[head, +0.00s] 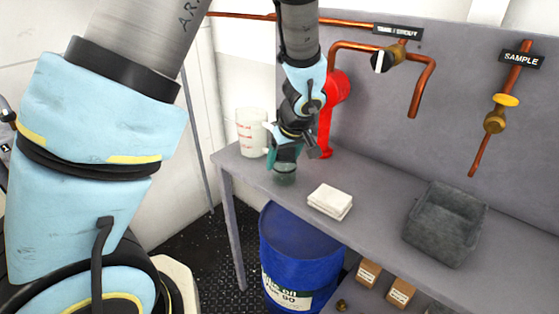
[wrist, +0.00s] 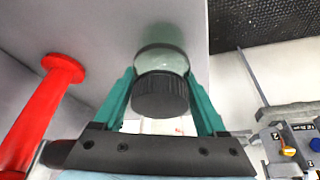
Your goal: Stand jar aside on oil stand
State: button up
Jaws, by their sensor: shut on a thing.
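The jar (head: 285,175) is small, of clear greenish glass, with a black ribbed lid (wrist: 160,95) that faces the wrist camera. My gripper (head: 287,160) has come down from above at the left end of the grey bench (head: 385,225). In the wrist view its two teal fingers (wrist: 162,78) are shut on the jar, one on each side. The jar is upright near the bench's front edge; I cannot tell whether its bottom touches the top. Nothing in view is clearly marked as the oil stand.
A red post (wrist: 38,112) with a round foot stands close beside my gripper. A white beaker (head: 250,132) is behind left. White folded cloths (head: 330,200) and a grey bin (head: 445,226) are to the right. A blue oil drum (head: 300,255) stands below. Copper pipes (head: 425,85) run behind.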

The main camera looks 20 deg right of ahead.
jog(key=shift+f, duration=0.25)
jog(key=o, duration=1.4)
